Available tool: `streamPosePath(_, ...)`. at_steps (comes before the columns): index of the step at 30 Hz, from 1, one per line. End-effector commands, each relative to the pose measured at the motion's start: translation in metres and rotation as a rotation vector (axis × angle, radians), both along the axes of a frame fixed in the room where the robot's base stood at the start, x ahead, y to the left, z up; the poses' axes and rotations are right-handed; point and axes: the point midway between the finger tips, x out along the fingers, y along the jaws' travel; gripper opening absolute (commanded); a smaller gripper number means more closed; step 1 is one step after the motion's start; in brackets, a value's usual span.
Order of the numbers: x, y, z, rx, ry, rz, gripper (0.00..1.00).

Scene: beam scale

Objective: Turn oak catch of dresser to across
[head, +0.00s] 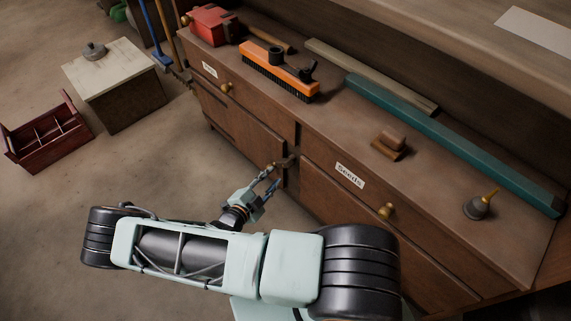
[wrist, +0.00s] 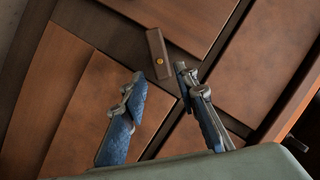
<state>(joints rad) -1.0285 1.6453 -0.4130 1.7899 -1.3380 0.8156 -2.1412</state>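The dresser (head: 245,125) is brown wood with drawers and doors on its front. In the wrist view, the oak catch (wrist: 156,48) is a small brown bar with a brass screw near its middle. It stands nearly upright in that picture, leaning slightly, on the dark frame between the panels. My gripper (wrist: 158,74) is open, its blue-padded fingers apart on either side of the catch's lower end, with nothing held. I cannot tell whether either finger touches it. In the head view, my gripper (head: 271,174) is at the dresser front, and the catch is hard to make out there.
Brass knobs (head: 386,210) stick out from the drawers. The dresser top holds an orange brush (head: 268,66), a teal beam (head: 450,145), a wooden block (head: 391,146) and a small oil can (head: 479,207). A red tote (head: 48,143) and a crate (head: 118,98) stand on the floor at left.

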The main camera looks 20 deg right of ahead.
Motion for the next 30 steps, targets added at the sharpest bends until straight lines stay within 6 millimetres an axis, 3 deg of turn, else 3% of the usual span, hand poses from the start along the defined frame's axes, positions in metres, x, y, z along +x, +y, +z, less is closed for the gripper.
streamPosePath(9, 0.035, -0.046, -0.019, 0.000, -0.002, -0.003, 0.28)
streamPosePath(15, 0.052, -0.066, -0.025, 0.001, -0.002, -0.001, 0.28)
streamPosePath(27, 0.057, -0.071, -0.025, 0.002, -0.002, -0.001, 0.28)
streamPosePath(30, 0.057, -0.071, -0.026, 0.002, -0.002, -0.001, 0.18)
